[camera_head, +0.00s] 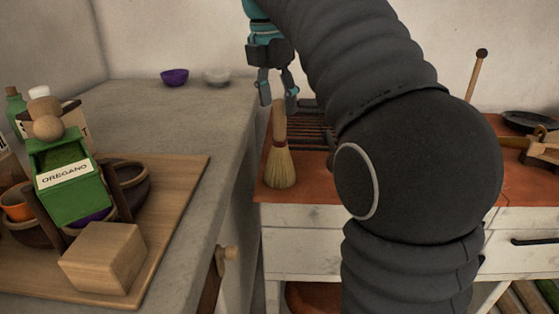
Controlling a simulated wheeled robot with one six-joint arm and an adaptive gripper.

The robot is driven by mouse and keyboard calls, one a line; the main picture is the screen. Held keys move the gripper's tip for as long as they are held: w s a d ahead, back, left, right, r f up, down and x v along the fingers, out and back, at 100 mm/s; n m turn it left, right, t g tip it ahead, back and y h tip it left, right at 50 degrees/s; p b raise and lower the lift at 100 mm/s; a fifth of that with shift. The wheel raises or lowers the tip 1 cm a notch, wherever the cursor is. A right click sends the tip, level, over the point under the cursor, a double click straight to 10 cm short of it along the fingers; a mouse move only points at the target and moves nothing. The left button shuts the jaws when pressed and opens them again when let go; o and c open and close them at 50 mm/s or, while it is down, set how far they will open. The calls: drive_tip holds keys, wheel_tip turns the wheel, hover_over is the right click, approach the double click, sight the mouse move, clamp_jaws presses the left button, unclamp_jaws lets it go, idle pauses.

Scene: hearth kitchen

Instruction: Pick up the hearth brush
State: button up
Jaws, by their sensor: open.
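The hearth brush (280,165) stands upright, bristles down, near the left end of the terracotta-topped counter (309,185). It has pale straw bristles, a reddish band and a light wooden handle pointing up. My gripper (278,104) points down with its fingers apart, at the top of the brush handle. The handle's top shows between or just behind the fingertips; I cannot tell which, or whether they touch it. My dark arm covers the middle of the counter to the right of the brush.
A dark metal grate (311,132) lies behind the brush. The grey stone counter (185,120) on the left holds a cutting board (185,190), a green oregano box (68,182), a wooden block (103,257) and a purple bowl (174,77). A dark pan (528,121) is at far right.

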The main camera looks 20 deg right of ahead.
sight(281, 122)
drive_tip(key=f, duration=0.1)
drive_tip(key=f+b, duration=0.1)
drive_tip(key=f, duration=0.3)
drive_tip(key=shift+d, duration=0.35)
clamp_jaws()
